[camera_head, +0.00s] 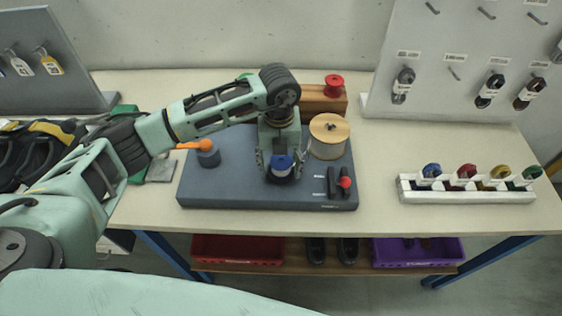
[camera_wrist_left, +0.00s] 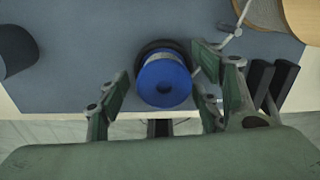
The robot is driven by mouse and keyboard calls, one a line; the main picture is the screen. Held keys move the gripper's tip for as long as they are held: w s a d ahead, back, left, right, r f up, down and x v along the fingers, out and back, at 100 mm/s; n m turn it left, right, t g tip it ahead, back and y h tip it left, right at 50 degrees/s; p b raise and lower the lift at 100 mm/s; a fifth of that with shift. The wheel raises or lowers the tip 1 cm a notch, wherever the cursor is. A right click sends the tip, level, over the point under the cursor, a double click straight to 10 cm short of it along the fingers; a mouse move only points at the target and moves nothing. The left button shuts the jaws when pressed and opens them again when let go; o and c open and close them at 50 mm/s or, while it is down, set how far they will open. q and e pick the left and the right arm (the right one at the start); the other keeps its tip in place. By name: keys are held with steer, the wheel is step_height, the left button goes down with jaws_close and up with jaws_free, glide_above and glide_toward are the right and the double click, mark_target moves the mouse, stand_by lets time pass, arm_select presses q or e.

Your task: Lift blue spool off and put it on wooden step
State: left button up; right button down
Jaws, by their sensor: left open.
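The blue spool (camera_head: 282,165) stands on the dark grey-blue board (camera_head: 228,187) near its front middle. It also shows in the left wrist view (camera_wrist_left: 164,82), with a dark round thing partly visible behind it. My left gripper (camera_head: 281,168) is over the spool from above, its fingers apart on both sides of it. The wooden step (camera_head: 312,104) is at the back of the board, partly hidden by my arm, with a red spool (camera_head: 334,85) on top. My right gripper is not in view.
A large wooden-ended spool (camera_head: 329,128) stands just right of my left gripper. A red-knobbed black device (camera_head: 344,183) is at the board's front right, and an orange-ended lever (camera_head: 205,146) at the left. A white rack (camera_head: 466,190) holds several coloured spools. The table between is clear.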

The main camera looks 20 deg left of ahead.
arm_select(q)
steer(key=c, duration=1.3)
steer(key=shift+r, duration=0.15)
